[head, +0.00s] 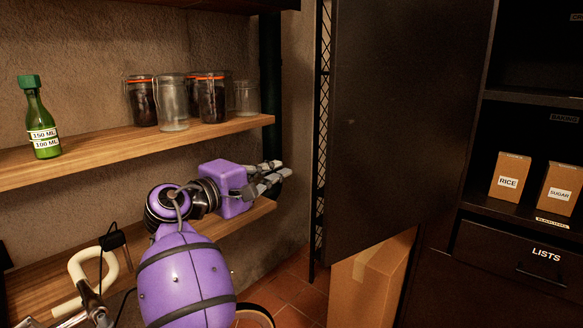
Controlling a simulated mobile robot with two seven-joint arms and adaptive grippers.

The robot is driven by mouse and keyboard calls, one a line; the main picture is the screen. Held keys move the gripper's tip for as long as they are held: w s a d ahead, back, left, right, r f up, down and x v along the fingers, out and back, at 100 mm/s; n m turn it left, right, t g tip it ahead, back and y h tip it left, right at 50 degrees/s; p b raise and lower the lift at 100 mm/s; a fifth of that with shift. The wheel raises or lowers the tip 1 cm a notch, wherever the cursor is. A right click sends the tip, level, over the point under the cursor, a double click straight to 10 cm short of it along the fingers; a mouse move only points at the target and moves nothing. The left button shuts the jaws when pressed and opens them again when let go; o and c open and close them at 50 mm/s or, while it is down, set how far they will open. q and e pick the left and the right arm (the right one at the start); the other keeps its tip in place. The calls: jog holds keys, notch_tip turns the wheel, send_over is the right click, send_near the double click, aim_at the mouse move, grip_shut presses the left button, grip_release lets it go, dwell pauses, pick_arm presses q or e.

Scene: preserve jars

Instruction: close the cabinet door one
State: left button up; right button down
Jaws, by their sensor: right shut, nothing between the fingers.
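The cabinet door (400,110) is a large dark panel in the middle right of the head view. It stands swung open from the dark cabinet (470,235), whose shelves are exposed to its right. I cannot tell which part of the door, if any, is numbered one.
Wooden shelves (200,140) on the left hold several glass jars (173,105) and a green bottle (41,120). A black mesh frame (319,150) stands beside the door. A cardboard box (365,285) is below it. RICE (510,172) and SUGAR (558,187) boxes stand in the cabinet.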

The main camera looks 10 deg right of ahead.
jog(key=w+d, duration=0.2)
jog(key=d, duration=0.6)
jog(key=shift+d+p, duration=0.35)
jog(key=shift+p, duration=0.05)
